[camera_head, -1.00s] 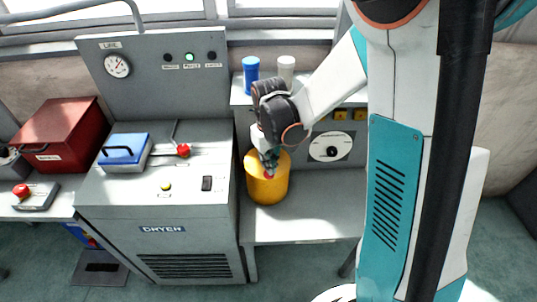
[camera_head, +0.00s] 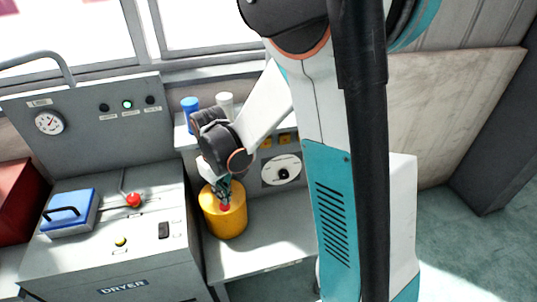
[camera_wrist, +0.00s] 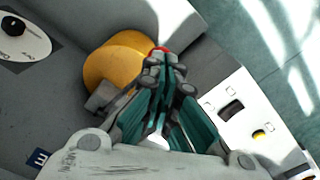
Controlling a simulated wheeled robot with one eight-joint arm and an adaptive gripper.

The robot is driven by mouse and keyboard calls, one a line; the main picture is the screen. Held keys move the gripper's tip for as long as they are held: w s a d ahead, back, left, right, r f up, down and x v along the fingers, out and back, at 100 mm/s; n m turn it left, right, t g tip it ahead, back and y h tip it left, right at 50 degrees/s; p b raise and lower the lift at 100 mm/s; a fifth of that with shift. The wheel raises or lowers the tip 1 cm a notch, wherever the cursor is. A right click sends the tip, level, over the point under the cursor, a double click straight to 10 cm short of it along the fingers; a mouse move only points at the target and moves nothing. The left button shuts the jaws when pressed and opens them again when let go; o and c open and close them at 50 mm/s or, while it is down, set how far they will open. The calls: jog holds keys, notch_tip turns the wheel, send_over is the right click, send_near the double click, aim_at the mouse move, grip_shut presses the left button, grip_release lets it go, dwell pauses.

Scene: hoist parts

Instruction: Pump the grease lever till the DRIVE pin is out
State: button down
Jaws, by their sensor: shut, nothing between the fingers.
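A yellow pot (camera_head: 225,222) stands on the grey bench, with a red knob (camera_head: 226,207) at its front upper side. My gripper (camera_head: 224,190) is shut, with its fingertips at the red knob; I cannot tell whether they touch it. In the wrist view the yellow pot (camera_wrist: 112,65) lies beyond the shut fingers (camera_wrist: 166,62), and a bit of the red knob (camera_wrist: 160,49) shows behind the tips. The lever's arm is not clear. I cannot make out a pin marked DRIVE.
Left of the pot stands the grey dryer (camera_head: 122,258) with a blue-lidded block (camera_head: 69,212), another red knob (camera_head: 134,199) and a gauge (camera_head: 49,122). A blue cup (camera_head: 190,104), a white cup (camera_head: 225,102) and a white dial (camera_head: 282,170) are behind. Bench right of the pot is clear.

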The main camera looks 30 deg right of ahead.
aim_at(225, 208)
jog(key=shift+f, duration=0.1)
dwell(0.3)
jog(key=shift+w+d+f+b, duration=0.1)
jog(key=shift+w+f+b, duration=0.1)
jog(key=shift+f+b, duration=1.8)
jog(key=shift+w+d+f+b, duration=0.1)
jog(key=shift+w+f+b, duration=0.1)
jog(key=shift+f+b, duration=1.75)
jog(key=shift+f+p, duration=0.15)
jog(key=shift+p, duration=0.3)
jog(key=shift+s+a+r+p, duration=0.1)
jog(key=shift+s+r+p, duration=0.05)
jog(key=shift+r+p, duration=1.05)
jog(key=shift+s+a+r+p, duration=0.15)
jog(key=shift+r+p, duration=0.65)
jog(key=shift+r, duration=0.85)
jog(key=shift+s+d+r+p, duration=0.1)
jog(key=shift+s+r+p, duration=0.05)
jog(key=shift+r+p, duration=1.05)
jog(key=shift+r, duration=0.15)
jog(key=shift+b, duration=0.35)
